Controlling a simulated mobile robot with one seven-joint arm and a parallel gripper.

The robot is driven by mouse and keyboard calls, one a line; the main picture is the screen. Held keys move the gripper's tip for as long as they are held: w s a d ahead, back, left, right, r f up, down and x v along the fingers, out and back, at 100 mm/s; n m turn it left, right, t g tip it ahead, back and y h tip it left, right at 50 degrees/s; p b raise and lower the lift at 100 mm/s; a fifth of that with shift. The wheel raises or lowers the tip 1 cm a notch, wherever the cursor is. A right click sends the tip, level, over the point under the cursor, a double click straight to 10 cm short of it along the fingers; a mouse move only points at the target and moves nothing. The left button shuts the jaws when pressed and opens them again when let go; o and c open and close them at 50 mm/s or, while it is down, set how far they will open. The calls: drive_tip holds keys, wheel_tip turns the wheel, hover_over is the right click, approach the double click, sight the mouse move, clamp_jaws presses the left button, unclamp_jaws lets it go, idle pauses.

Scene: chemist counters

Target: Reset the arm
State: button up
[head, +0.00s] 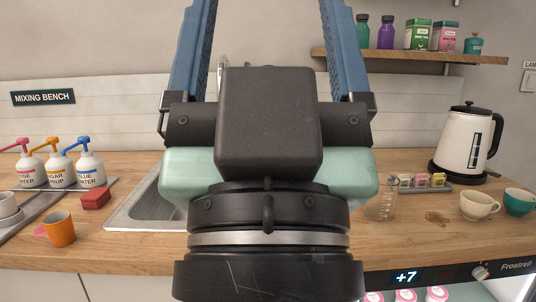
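My gripper (265,30) fills the middle of the head view, close to the camera and pointing up. Its two blue fingers stand wide apart, and their tips run out of the top of the picture. My dark wrist and gripper body hide the middle of the counter and part of the sink (150,205).
The wooden counter (120,240) holds pump bottles (90,165), a red block (95,198) and an orange cup (60,229) at left. At right are a glass beaker (381,203), a kettle (462,140), a cream cup (478,206) and a teal cup (519,201). A shelf (420,57) hangs above.

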wheel_tip(320, 180, up, 25)
drive_tip(key=p, duration=2.2)
drive_tip(key=shift+f, duration=0.2)
